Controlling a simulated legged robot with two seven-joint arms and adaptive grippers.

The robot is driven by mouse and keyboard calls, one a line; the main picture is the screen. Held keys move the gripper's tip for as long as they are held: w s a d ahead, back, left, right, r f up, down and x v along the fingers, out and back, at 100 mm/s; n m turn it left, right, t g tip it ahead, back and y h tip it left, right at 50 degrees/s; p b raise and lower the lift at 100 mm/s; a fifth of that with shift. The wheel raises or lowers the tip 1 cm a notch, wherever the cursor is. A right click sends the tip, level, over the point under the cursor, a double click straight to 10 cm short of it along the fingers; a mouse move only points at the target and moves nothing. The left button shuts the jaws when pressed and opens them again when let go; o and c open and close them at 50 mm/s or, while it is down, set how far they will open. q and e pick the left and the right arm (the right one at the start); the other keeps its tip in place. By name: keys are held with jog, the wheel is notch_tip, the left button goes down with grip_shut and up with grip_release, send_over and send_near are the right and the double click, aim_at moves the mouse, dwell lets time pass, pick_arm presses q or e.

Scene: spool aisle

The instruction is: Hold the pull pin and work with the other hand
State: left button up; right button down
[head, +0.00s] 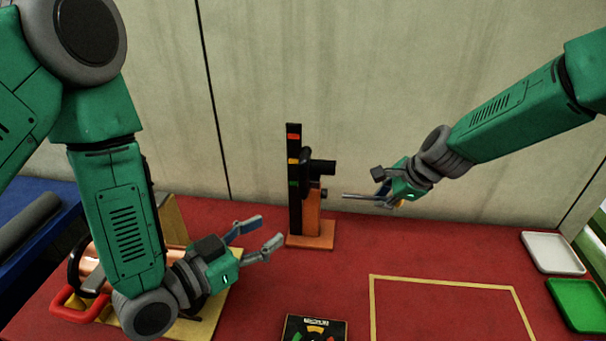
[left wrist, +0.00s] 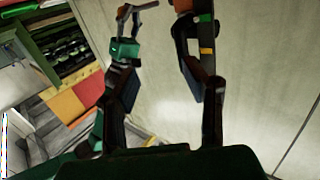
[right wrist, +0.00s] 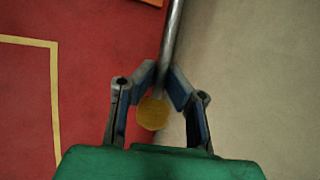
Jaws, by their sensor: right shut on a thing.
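A steel pull pin (head: 358,196) is held in my right gripper (head: 385,192), which is shut on it, right of the post. In the right wrist view the pin (right wrist: 173,35) runs up from between the fingers, with a yellow disc (right wrist: 153,113) near them. The pin's tip looks apart from the post. A black post (head: 294,210) with red, yellow and green bands stands on an orange base, with a black cylinder (head: 321,167) on its side. My left gripper (head: 264,236) is open and empty, left of the base. The post (left wrist: 206,28) also shows in the left wrist view.
A small dark panel (head: 300,336) lies front centre. A yellow outline (head: 372,300) marks bare red table. White (head: 552,252) and green (head: 583,303) trays are at right.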

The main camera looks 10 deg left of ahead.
aim_at(303, 175)
pick_arm(q)
jog(key=shift+n+t, duration=0.6)
jog(key=w+d+r, duration=0.1)
jog(key=w, duration=0.3)
jog(key=w+d+r, duration=0.1)
jog(key=w+d, duration=0.1)
jog(key=w, duration=0.2)
jog(key=w+d+r, duration=0.2)
jog(key=w, duration=0.3)
jog(key=shift+d, duration=0.2)
